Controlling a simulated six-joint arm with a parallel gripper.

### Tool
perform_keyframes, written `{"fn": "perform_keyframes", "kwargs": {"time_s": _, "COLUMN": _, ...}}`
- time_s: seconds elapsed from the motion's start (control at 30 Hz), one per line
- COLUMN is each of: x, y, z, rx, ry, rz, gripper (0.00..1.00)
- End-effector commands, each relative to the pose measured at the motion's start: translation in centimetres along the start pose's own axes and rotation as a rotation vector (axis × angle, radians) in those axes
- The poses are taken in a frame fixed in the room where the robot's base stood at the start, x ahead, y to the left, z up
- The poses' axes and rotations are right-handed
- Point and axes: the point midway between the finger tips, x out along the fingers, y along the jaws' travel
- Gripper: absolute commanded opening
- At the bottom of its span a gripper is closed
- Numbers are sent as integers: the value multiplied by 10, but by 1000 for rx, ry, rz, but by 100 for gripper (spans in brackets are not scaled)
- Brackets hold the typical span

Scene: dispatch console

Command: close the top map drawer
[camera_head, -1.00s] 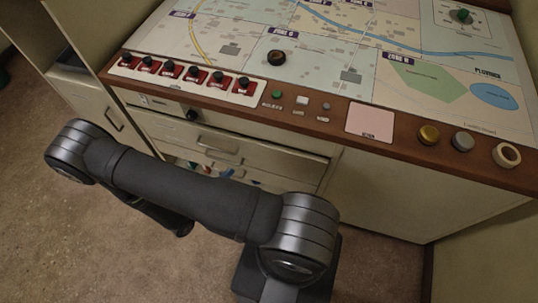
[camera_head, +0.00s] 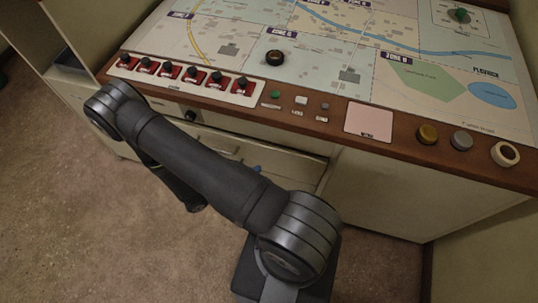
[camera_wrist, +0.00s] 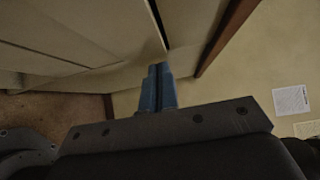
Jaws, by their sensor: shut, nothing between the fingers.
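The top map drawer (camera_head: 228,141) is a cream front with a bar handle, under the brown desk edge in the head view. My arm hides its lower left part, and I cannot tell how far it stands out. My gripper (camera_wrist: 157,72) has blue fingers, shut together and empty. In the wrist view they point at pale cabinet panels close ahead, near a dark gap; contact cannot be told. In the head view only a bit of blue finger (camera_head: 257,168) shows behind my arm, in front of the drawer stack.
A plain cabinet panel (camera_head: 385,190) stands right of the drawers.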

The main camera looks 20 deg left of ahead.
Motion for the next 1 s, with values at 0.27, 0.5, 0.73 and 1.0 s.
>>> {"fn": "perform_keyframes", "kwargs": {"time_s": 0.27, "x": 47, "y": 0, "z": -1, "rx": -2, "ry": 4, "rz": -1, "gripper": 0}}
{"fn": "perform_keyframes", "kwargs": {"time_s": 0.5, "x": 67, "y": 0, "z": 20, "rx": 2, "ry": 2, "rz": 0, "gripper": 0}}
{"fn": "perform_keyframes", "kwargs": {"time_s": 0.73, "x": 75, "y": 0, "z": 28, "rx": 1, "ry": -1, "rz": 0, "gripper": 0}}
{"fn": "perform_keyframes", "kwargs": {"time_s": 1.0, "x": 75, "y": 0, "z": 28, "rx": 0, "ry": -2, "rz": 0, "gripper": 0}}
